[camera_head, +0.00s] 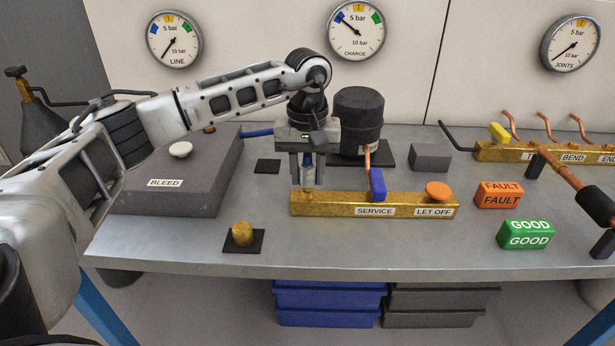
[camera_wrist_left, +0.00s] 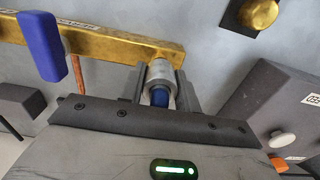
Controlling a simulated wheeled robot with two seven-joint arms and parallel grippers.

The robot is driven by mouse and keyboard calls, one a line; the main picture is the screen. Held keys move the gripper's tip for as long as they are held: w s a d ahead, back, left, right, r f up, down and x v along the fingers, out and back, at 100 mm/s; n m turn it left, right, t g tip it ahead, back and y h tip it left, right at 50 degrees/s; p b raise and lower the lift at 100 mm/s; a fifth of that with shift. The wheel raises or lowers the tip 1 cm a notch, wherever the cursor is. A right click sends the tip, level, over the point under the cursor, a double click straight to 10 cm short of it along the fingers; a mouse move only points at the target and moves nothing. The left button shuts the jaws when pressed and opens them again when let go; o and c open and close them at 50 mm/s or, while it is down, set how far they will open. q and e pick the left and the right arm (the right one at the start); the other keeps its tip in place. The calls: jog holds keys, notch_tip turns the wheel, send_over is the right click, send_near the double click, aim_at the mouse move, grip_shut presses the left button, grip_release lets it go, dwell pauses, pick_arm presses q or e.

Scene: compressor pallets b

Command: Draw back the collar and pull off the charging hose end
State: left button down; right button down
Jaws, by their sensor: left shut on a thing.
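My left gripper (camera_head: 308,180) points down over the left end of the brass SERVICE block (camera_head: 335,205). In the left wrist view the silver collar (camera_wrist_left: 160,75) sits between the two fingers (camera_wrist_left: 159,88), against the brass block (camera_wrist_left: 110,42). The blue hose (camera_head: 257,133) runs off to the left behind the gripper. I cannot tell whether the collar is drawn back. My right gripper is not in view.
A blue lever (camera_head: 377,184) and an orange LET OFF knob (camera_head: 438,190) stand on the block. The black compressor (camera_head: 358,115) is behind. The grey BLEED box (camera_head: 175,180) is left; a brass cap (camera_head: 242,234) sits in front. FAULT (camera_head: 499,194) and GOOD (camera_head: 526,235) blocks lie right.

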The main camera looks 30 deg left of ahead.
pick_arm(q)
jog(key=shift+r+p, duration=1.8)
jog(key=shift+r, duration=0.8)
